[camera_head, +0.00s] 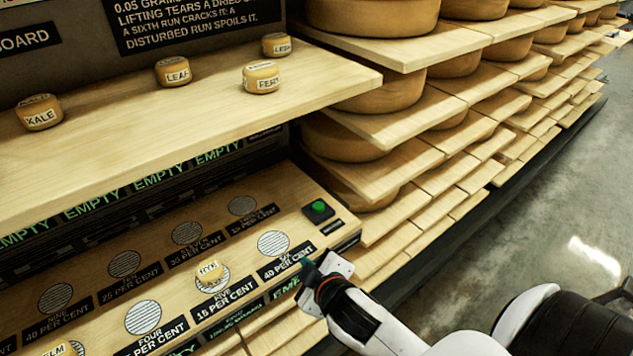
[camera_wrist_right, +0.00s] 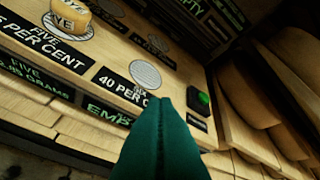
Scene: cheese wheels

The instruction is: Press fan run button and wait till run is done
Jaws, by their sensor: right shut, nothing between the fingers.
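The green button (camera_head: 318,207) sits on a dark square base at the right end of the wooden panel. It also shows in the right wrist view (camera_wrist_right: 203,99), just right of the fingertips. My right gripper (camera_head: 307,266) is shut and empty. In the head view it is in front of the panel's lower right edge, below the button and apart from it. Its teal fingers (camera_wrist_right: 166,104) in the right wrist view cover part of the label of vent six. My left gripper is not in view.
A small cheese (camera_head: 211,273) labelled RYE sits on vent five. Vent six (camera_head: 273,243) is bare. The upper shelf (camera_head: 200,110) holds several small labelled cheeses and overhangs the panel. Racks of large cheese wheels (camera_head: 385,95) stand right. Open floor (camera_head: 560,230) lies further right.

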